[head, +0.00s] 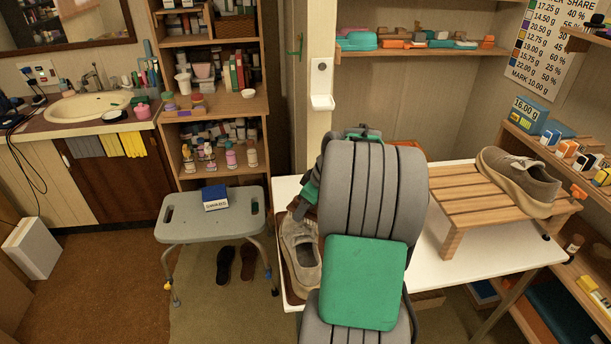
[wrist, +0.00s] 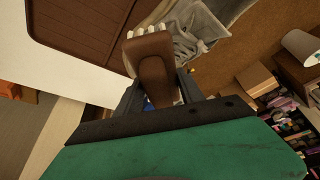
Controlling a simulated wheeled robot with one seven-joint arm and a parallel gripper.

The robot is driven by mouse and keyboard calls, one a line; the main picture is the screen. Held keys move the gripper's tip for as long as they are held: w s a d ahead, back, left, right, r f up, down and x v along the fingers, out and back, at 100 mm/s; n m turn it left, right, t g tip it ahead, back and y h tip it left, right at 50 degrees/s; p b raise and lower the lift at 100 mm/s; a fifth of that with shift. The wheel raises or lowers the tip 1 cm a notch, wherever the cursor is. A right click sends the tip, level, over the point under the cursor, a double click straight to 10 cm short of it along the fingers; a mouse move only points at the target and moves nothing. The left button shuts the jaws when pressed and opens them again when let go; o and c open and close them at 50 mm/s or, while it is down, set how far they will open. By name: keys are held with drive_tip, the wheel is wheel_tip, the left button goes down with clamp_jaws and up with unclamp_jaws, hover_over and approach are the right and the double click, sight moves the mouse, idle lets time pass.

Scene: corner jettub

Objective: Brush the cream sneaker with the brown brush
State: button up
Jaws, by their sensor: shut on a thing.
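My gripper (wrist: 158,88) is shut on the brown brush (wrist: 153,58) in the wrist view. The brush's pale bristles point away from me, towards the cream sneaker (wrist: 190,28). Bristles and sneaker overlap in this view; I cannot tell whether they touch. In the head view the cream sneaker (head: 301,250) is on the left end of the white table, partly hidden by my arm. A brown tray (wrist: 88,35) lies beside and partly under it. My arm hides the gripper and brush in the head view.
A wooden slatted rack (head: 478,204) on the white table (head: 450,262) holds a brown-grey shoe (head: 520,181). A grey stool (head: 212,220) with a blue-and-white box (head: 215,197) stands left of the table. Shelves with bottles and boxes stand behind and at right.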

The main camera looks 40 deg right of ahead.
wheel_tip(320, 180, up, 6)
drive_tip(key=shift+r+p, duration=0.25)
drive_tip(key=shift+p, duration=0.6)
drive_tip(key=shift+s+r+p, duration=0.1)
drive_tip(key=shift+r+p, duration=1.1)
drive_tip(key=shift+r, duration=0.4)
